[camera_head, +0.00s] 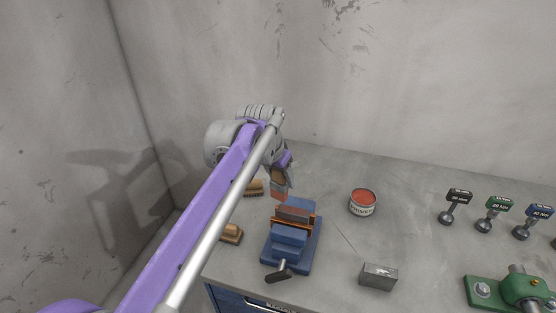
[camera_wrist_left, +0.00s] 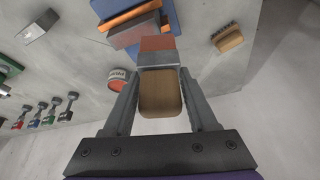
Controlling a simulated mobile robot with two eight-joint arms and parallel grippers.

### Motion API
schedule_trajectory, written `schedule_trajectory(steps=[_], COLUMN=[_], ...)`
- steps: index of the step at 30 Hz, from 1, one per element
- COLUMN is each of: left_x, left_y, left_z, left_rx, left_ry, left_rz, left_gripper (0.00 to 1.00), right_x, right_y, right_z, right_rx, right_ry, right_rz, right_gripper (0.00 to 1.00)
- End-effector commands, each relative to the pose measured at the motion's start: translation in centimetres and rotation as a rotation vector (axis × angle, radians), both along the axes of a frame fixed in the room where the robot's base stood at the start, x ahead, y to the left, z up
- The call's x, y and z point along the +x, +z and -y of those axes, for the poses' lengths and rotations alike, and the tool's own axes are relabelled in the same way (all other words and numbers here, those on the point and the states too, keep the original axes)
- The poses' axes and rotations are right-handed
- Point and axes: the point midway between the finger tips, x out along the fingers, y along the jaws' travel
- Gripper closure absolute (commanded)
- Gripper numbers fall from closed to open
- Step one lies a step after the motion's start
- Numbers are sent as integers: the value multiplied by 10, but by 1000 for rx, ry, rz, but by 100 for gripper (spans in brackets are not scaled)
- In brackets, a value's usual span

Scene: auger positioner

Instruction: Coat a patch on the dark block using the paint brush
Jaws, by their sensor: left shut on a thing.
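My left gripper (camera_head: 283,176) is shut on the paint brush (camera_head: 280,194), bristles pointing down. In the left wrist view, the gripper (camera_wrist_left: 160,95) has its fingers on either side of the brush's wooden handle (camera_wrist_left: 160,100), and the bristle tip is red. The dark block (camera_head: 293,213) is clamped in a blue vise (camera_head: 288,240) with orange jaws. The block also shows in the left wrist view (camera_wrist_left: 130,33). The red tip is right at the block's edge in both views; I cannot tell if they touch. My right gripper is not in view.
An open can of red primer (camera_head: 362,203) stands right of the vise. A loose grey metal block (camera_head: 378,276) lies at front right. Two wooden brushes (camera_head: 231,233) (camera_head: 254,188) lie to the left. Several labelled tools (camera_head: 453,206) and a green fixture (camera_head: 500,290) are at right.

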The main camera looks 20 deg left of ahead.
Motion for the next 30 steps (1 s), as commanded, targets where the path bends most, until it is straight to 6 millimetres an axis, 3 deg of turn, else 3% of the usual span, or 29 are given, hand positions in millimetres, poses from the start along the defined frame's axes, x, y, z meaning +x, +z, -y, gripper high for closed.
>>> schedule_trajectory(steps=[13, 30], left_x=[8, 8], left_y=[43, 44], left_z=[4, 4], left_rx=[0, 0], left_ry=[2, 2], left_rz=[3, 0], left_gripper=[98, 98], right_x=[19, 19], right_y=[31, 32], right_z=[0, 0], right_rx=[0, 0], right_ry=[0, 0], right_rz=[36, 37], right_gripper=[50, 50])
